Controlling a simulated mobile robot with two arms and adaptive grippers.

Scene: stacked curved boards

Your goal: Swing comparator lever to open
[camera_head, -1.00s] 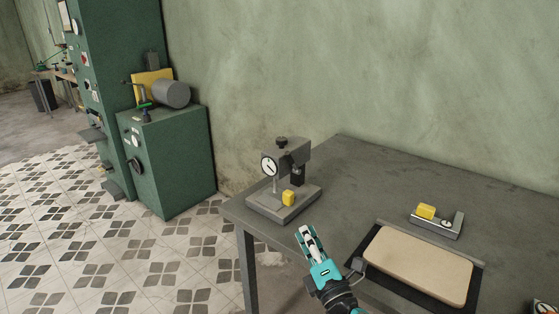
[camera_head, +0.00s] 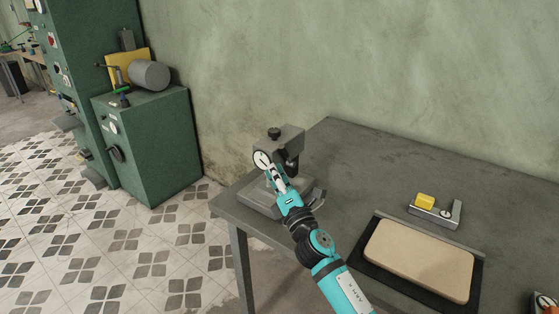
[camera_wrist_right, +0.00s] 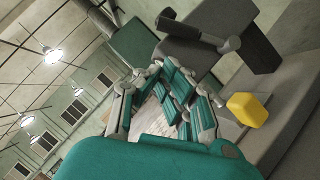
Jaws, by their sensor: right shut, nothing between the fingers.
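The comparator (camera_head: 291,140) is a grey stand with a white dial (camera_head: 261,158), a dark top knob and a flat base (camera_head: 258,200), at the table's left end. My right gripper (camera_head: 275,178) is shut and empty, just in front of the dial and over the base in the head view. In the right wrist view its fingers (camera_wrist_right: 178,98) show near a yellow block (camera_wrist_right: 247,109) beside the grey stand. The gripper hides that block in the head view. Contact cannot be judged.
The grey table (camera_head: 365,165) is clear behind and right of the comparator. A beige pad (camera_head: 418,260) on a dark mat lies at right front. A metal angle fixture (camera_head: 440,215) with another yellow block (camera_head: 424,201) sits behind it. Green cabinets (camera_head: 150,140) stand left.

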